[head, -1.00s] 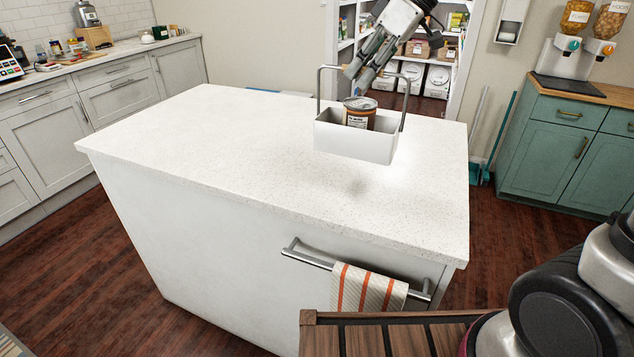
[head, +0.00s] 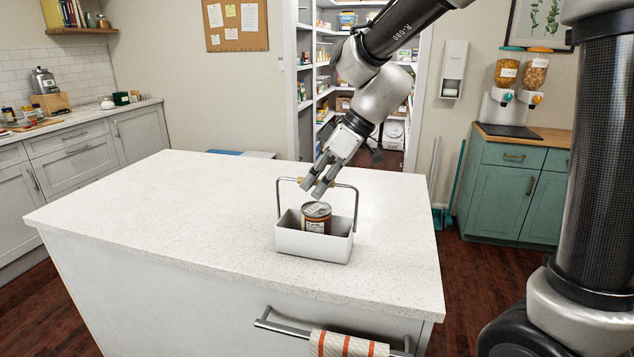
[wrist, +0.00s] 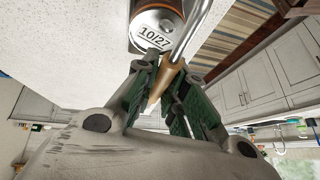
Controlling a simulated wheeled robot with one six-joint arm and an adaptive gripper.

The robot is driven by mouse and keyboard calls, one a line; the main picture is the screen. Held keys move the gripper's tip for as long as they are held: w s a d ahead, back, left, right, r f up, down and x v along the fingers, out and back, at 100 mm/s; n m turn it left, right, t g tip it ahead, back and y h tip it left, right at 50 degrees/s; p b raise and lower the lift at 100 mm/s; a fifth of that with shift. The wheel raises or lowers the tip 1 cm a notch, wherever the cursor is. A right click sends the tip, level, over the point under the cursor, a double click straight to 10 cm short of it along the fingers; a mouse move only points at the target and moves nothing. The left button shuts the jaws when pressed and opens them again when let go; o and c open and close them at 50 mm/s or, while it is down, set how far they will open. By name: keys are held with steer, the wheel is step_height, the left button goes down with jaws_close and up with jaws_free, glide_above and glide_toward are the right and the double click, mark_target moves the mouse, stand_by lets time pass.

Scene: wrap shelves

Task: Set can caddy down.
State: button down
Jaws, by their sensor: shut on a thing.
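The can caddy (head: 308,246) is a white open box with a thin metal hoop handle (head: 355,205). It is upright, at or very close to the white island top (head: 190,215); I cannot tell for sure that its base touches. A brown-labelled can (head: 316,220) stands inside it. In the wrist view the can's lid (wrist: 155,32) reads "10/27". My gripper (head: 317,187) is above the caddy and shut on the handle's wooden grip (wrist: 163,82), which shows between the fingers in the wrist view. The fingers hide part of the handle.
The island top is bare around the caddy, with wide free room to the left. Its front edge lies a little nearer than the caddy, above a rail with a striped towel (head: 345,345). A teal cabinet (head: 510,195) stands at the right.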

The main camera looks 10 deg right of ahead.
steer(key=c, duration=1.5)
jaws_free()
steer(key=v, duration=1.2)
steer(key=s+d+f+m+t+h, duration=0.1)
steer(key=s+d+f+m+h, duration=0.1)
steer(key=s+d+m, duration=0.2)
steer(key=s+d+f+m+t+h, duration=0.1)
steer(key=s+d+m, duration=0.3)
steer(key=s+d, duration=0.5)
steer(key=s+d+f+m+t+h, duration=0.1)
steer(key=s+d+f+m+h, duration=0.2)
steer(key=d, duration=0.6)
steer(key=shift+s+f+m, duration=0.1)
steer(key=shift+s+m, duration=0.9)
steer(key=shift+s, duration=0.8)
